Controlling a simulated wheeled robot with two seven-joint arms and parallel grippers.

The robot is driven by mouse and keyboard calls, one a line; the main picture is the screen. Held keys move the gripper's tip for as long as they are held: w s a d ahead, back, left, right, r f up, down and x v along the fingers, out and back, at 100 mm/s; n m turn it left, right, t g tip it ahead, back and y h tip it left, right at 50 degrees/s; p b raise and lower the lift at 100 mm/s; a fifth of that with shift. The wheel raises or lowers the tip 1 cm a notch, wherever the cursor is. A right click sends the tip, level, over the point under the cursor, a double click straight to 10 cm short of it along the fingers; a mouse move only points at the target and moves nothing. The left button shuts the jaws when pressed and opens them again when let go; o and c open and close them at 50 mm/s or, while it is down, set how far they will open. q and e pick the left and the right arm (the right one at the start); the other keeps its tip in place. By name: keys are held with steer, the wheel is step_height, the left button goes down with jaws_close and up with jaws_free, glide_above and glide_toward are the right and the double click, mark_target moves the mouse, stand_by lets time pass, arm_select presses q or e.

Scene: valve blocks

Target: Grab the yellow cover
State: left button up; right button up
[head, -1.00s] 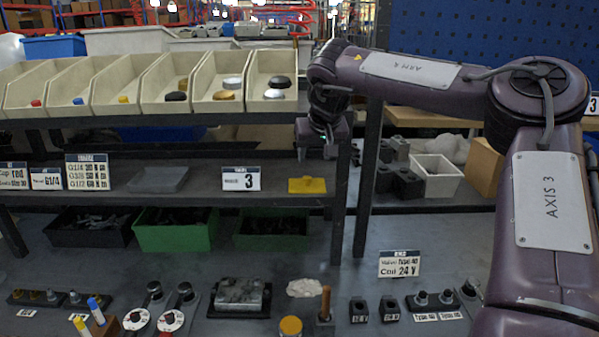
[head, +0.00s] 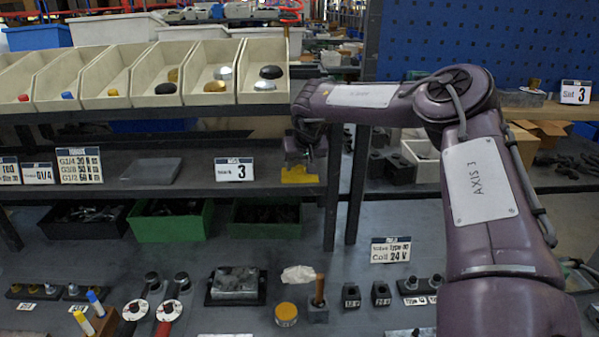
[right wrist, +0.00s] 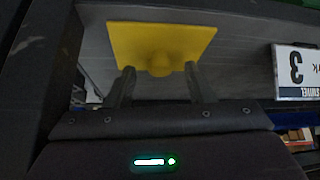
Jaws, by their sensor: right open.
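The yellow cover (head: 300,178) lies on the grey middle shelf, near its right end. In the right wrist view it is a flat yellow plate (right wrist: 140,35) with a rounded knob (right wrist: 160,63) in its middle. My right gripper (head: 302,164) is at the cover and hides part of it in the head view. In the right wrist view the fingers of the right gripper (right wrist: 160,84) are open, one to each side of the knob, with nothing clearly held between them. My left gripper is out of view.
A dark shelf post (head: 333,190) stands close to the right. Cream bins (head: 208,98) line the upper shelf; a green bin (head: 170,228) sits below.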

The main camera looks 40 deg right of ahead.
steer(key=shift+w+d+f, duration=0.15)
steer(key=shift+w+f, duration=0.1)
steer(key=shift+f, duration=0.15)
steer(key=shift+s+r, duration=0.1)
steer(key=shift+r, duration=0.05)
steer(key=c, duration=1)
jaws_close()
